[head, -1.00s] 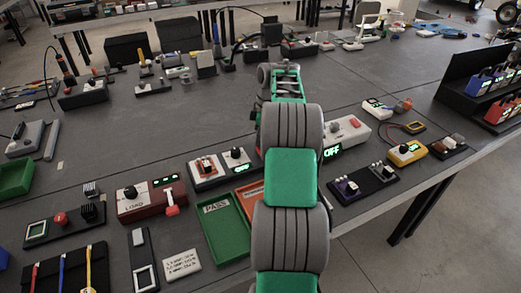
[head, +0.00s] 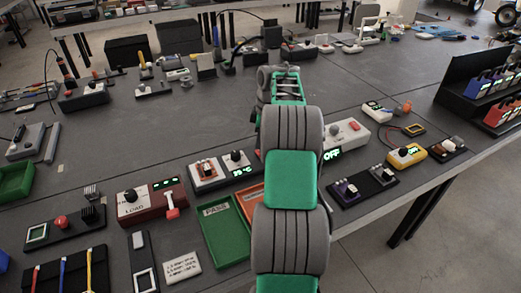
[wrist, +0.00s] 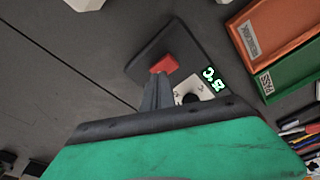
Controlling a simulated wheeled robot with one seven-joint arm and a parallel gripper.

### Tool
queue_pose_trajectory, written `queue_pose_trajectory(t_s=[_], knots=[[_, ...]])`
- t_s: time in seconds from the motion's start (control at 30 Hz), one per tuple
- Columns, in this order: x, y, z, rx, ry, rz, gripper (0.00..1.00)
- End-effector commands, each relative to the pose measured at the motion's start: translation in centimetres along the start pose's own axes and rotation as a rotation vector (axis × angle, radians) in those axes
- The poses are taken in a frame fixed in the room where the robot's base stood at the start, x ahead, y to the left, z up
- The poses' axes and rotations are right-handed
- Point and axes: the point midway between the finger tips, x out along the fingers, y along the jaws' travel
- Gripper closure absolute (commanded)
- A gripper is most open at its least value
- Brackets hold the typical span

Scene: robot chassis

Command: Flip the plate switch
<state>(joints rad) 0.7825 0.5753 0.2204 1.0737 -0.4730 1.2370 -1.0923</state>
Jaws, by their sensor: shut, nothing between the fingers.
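The plate unit (head: 222,172) stands behind the trays in the head view, with an orange-red part on its left, a black knob and a lit green display (head: 242,169) that ends in °C. The wrist view shows a dark base (wrist: 190,38) with a red block (wrist: 165,63), a white panel with a black knob (wrist: 188,97) and a green display (wrist: 212,80). My gripper (wrist: 157,80) is shut and empty, its tips right at the red block; I cannot tell if they touch. In the head view my arm hides the gripper.
A green PASS tray (head: 219,243) and an orange tray (head: 251,207) lie in front of the unit. A red LOAD box (head: 152,203) stands to the left. A white box (head: 346,137) reading OFF stands to the right of my arm. Bare table lies behind the unit.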

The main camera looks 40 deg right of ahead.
Motion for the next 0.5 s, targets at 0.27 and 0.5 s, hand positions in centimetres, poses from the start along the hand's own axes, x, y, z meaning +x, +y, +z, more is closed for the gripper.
queue_pose_trajectory(t_s=[0.27,0.5], knots=[[-3.2,0.0,-0.5,-0.001,0.0,0.003,1.0],[-5.4,0.0,-0.9,-0.001,0.0,0.003,1.0]])
